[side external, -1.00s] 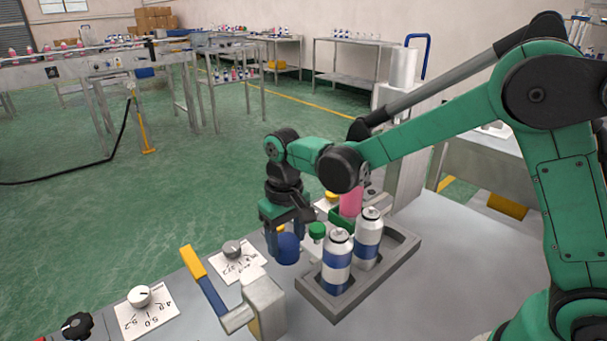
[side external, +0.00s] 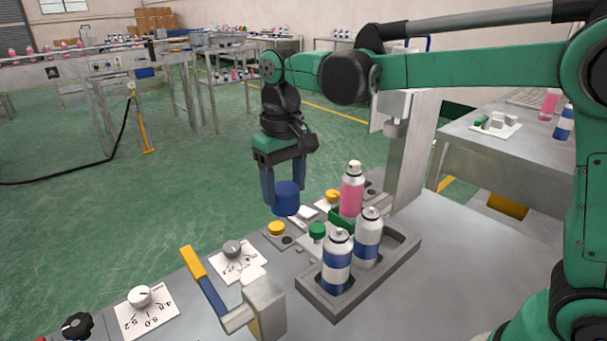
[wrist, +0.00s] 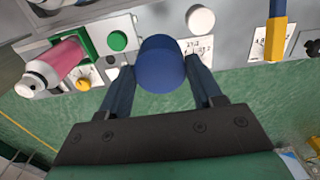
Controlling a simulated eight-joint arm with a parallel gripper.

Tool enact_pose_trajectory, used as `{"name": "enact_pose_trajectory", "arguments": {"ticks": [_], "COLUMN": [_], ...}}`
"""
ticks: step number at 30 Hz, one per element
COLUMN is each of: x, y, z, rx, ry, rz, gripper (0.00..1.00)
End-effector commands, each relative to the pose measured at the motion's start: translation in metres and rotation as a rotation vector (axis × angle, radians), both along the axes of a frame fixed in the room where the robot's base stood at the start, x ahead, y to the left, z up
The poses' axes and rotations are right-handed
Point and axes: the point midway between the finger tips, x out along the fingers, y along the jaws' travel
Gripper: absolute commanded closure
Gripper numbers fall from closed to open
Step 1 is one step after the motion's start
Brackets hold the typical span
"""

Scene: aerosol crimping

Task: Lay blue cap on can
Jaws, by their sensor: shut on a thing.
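The blue cap (side external: 286,198) is held between the fingers of my gripper (side external: 284,184), which is shut on it above the front-left of the bench. In the wrist view the cap (wrist: 160,63) sits between the two fingertips. Two white cans with blue bands, a nearer can (side external: 337,262) and a farther can (side external: 368,239), stand upright in the grey tray (side external: 398,262), to the right of and below the cap. A pink can (side external: 351,188) stands behind them by a green holder (side external: 341,218); it shows in the wrist view too (wrist: 60,62). None of these cans wears a blue cap.
A lever with a yellow handle (side external: 193,262) rises at the bench's front. A green button (side external: 317,231), yellow knobs (side external: 277,229) and a grey dial (side external: 232,248) lie near the cap. A grey column (side external: 411,150) stands behind the tray. Bare bench lies right of the tray.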

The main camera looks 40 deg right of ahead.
Motion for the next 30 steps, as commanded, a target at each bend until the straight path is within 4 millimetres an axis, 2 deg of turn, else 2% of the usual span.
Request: {"name": "enact_pose_trajectory", "arguments": {"ticks": [1,5,9,16,23,30], "x": [0.000,0.000,0.000,0.000,0.009,0.009], "y": [0.000,0.000,0.000,0.000,-0.051,-0.115], "z": [0.017,0.051,0.075,0.102,0.100,0.100], "rx": [0.000,0.000,0.000,0.000,0.000,0.000], "ry": [0.000,0.000,0.000,0.000,0.000,0.000], "rz": [0.000,0.000,0.000,0.000,-0.165,-0.364], "gripper": [0.62,0.62,0.62,0.62,0.62,0.62]}}
